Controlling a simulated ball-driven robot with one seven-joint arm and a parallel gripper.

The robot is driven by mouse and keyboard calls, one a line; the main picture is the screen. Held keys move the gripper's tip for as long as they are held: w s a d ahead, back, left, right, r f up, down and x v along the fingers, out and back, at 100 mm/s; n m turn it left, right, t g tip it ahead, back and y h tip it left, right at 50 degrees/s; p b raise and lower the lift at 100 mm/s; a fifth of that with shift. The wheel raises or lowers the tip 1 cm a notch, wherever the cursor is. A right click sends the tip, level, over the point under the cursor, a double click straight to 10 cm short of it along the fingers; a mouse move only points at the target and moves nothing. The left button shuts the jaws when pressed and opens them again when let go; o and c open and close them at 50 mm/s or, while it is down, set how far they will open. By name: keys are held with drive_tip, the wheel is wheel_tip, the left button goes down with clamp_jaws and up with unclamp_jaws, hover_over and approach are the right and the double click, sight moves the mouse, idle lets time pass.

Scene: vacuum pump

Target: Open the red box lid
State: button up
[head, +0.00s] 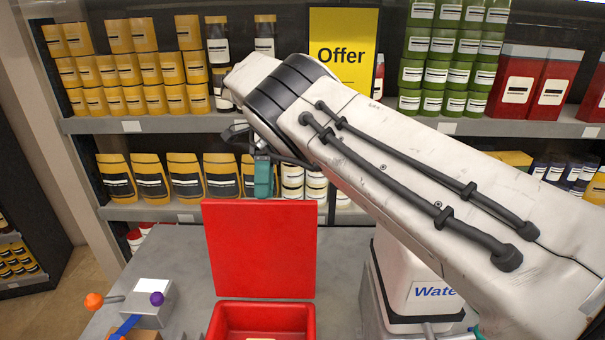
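The red box (219,322) is at the bottom centre of the head view, on a grey table. Its red lid (258,250) stands upright at the back of the box, so the box is open at the top. Something pale shows inside at the bottom edge of the picture, too cut off to tell. My gripper (262,178) hangs just above the lid's top edge, partly hidden by my white arm. Its teal fingertip part shows, but not whether there is a gap between the fingers. I cannot tell whether it touches the lid.
A white container marked "Wate..." (408,287) stands to the right, partly behind my arm. A grey device (148,306) with orange and purple knobs and a blue lever is at left. Stocked shelves (150,125) and a yellow "Offer" sign (342,45) stand behind.

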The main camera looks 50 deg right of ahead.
drive_tip(key=s+a+r+b, duration=0.1)
drive_tip(key=s+a+r, duration=0.2)
drive_tip(key=s+r, duration=0.6)
drive_tip(key=shift+s+r+b, duration=0.3)
drive_tip(key=shift+s+b, duration=0.1)
drive_tip(key=shift+s, duration=1.85)
drive_tip(key=shift+a, duration=0.1)
